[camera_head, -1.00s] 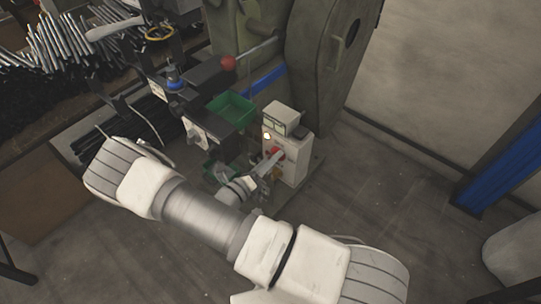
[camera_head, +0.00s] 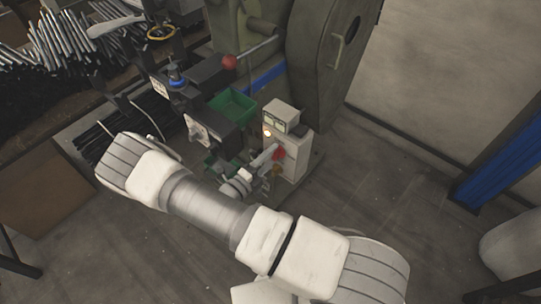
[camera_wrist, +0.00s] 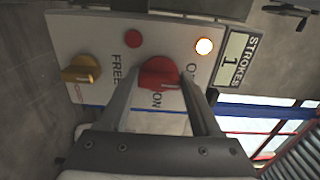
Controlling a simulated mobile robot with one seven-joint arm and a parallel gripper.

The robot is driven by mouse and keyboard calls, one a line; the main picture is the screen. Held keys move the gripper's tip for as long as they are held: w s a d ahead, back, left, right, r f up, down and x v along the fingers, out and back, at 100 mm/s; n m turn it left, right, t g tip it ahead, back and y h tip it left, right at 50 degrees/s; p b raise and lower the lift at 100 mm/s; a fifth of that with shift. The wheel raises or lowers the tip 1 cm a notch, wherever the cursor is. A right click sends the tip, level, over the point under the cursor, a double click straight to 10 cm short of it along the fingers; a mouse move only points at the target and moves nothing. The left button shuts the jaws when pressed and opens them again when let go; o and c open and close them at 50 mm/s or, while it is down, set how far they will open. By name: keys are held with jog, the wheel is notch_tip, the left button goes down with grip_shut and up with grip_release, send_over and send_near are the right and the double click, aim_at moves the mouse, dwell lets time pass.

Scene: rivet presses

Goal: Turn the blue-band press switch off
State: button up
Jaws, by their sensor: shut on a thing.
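The blue-band press (camera_head: 335,50) is a large green machine with a blue band (camera_head: 268,76) low on its body. Its pale control box (camera_head: 291,160) stands in front. In the wrist view the panel (camera_wrist: 100,40) carries a red rotary switch (camera_wrist: 158,73), with the letters "ON" beside it and another label partly hidden. A round lamp (camera_wrist: 204,46) glows. My gripper (camera_wrist: 160,90) is shut on the red switch, one finger on each side.
A yellow knob (camera_wrist: 81,69) marked "FREE" nearby and a dark red button (camera_wrist: 133,39) share the panel. A display (camera_wrist: 236,58) reads STROKES 1. A green bin (camera_head: 233,106) and a red-ball lever (camera_head: 229,62) are close left.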

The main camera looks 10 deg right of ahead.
dwell(0.4)
jog(key=o, duration=1.4)
jog(key=shift+a, duration=0.1)
jog(key=v, duration=1.7)
jog(key=shift+s, duration=0.15)
jog(key=shift+r, duration=0.1)
